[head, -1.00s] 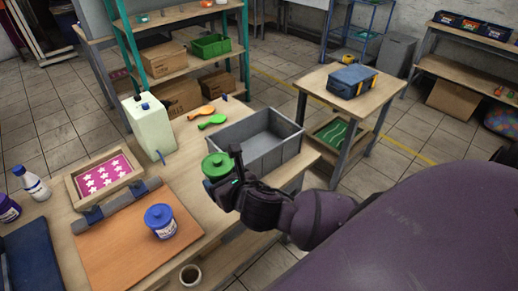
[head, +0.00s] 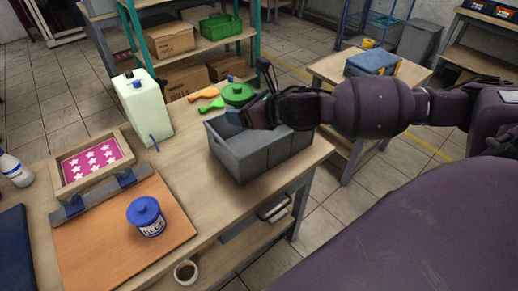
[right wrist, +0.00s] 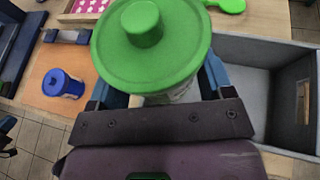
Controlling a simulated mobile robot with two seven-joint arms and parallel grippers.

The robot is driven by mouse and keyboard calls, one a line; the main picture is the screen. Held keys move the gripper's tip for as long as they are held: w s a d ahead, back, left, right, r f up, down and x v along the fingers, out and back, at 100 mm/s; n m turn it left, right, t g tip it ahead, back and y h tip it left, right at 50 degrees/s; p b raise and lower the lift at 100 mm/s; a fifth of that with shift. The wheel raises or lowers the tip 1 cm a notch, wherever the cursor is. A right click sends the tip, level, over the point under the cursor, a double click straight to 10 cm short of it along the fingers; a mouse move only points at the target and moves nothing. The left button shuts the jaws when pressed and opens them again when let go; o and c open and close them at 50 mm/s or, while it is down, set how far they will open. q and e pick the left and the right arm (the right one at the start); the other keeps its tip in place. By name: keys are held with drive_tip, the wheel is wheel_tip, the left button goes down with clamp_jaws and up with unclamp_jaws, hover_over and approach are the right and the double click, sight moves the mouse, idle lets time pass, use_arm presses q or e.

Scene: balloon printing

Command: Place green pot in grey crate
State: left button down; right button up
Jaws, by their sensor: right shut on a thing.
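My right gripper (head: 254,100) is shut on the green pot (head: 238,93). The pot is upright, at the back left edge of the grey crate (head: 255,162) in the head view, and seems held above table height. In the right wrist view, the green pot (right wrist: 148,50) fills the top middle, its lid toward the camera, between the fingers. There the grey crate (right wrist: 262,50) lies to the right of the pot. The visible part of the crate is empty; my arm hides part of it in the head view.
A blue pot (head: 147,216) stands on an orange-brown board (head: 95,240). A pale canister (head: 143,107) stands left of the crate. Orange (head: 203,94) and green (head: 212,105) spoon-shaped things lie behind it.

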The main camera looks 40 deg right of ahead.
sight(246, 85)
drive_tip(key=shift+w+d+r+n+g+y+b, duration=0.4)
drive_tip(key=shift+w+d+n+y+b, duration=0.3)
drive_tip(key=shift+b, duration=0.2)
drive_tip(key=shift+w+d+r+n+g+y+b, duration=0.35)
drive_tip(key=shift+w+d+n+y+b, duration=0.2)
drive_tip(key=shift+w+b, duration=0.3)
drive_tip(key=shift+w+d+r+n+g+y+b, duration=0.3)
drive_tip(key=shift+w+d+n+g+y+b, duration=0.2)
drive_tip(key=shift+w+n+y+b, duration=0.35)
drive_tip(key=shift+w+d+r+n+g+y+b, duration=0.25)
drive_tip(key=shift+w+n+g+y+b, duration=0.1)
drive_tip(key=shift+b, duration=0.65)
use_arm(q)
wheel_tip(246, 85, down, 16)
drive_tip(key=s+d+m+g+b, duration=0.1)
drive_tip(key=s+g+b, duration=0.1)
drive_tip(key=b, duration=0.7)
drive_tip(key=shift+s+f+h, duration=0.15)
drive_tip(key=shift+h, duration=0.15)
use_arm(e)
drive_tip(key=shift+w+a+r+n+g+y, duration=0.2)
drive_tip(key=shift+w+a+n+g+y, duration=0.25)
drive_tip(key=shift+n+g, duration=0.5)
drive_tip(key=shift+w+a+r+n+g+y, duration=0.15)
drive_tip(key=shift+w+a+n+g+y, duration=0.2)
drive_tip(key=shift+n+g+y, duration=0.45)
drive_tip(key=shift+w+a+r+n+g+y, duration=0.25)
drive_tip(key=shift+w+n+g+y, duration=0.2)
drive_tip(key=shift+n+g, duration=0.65)
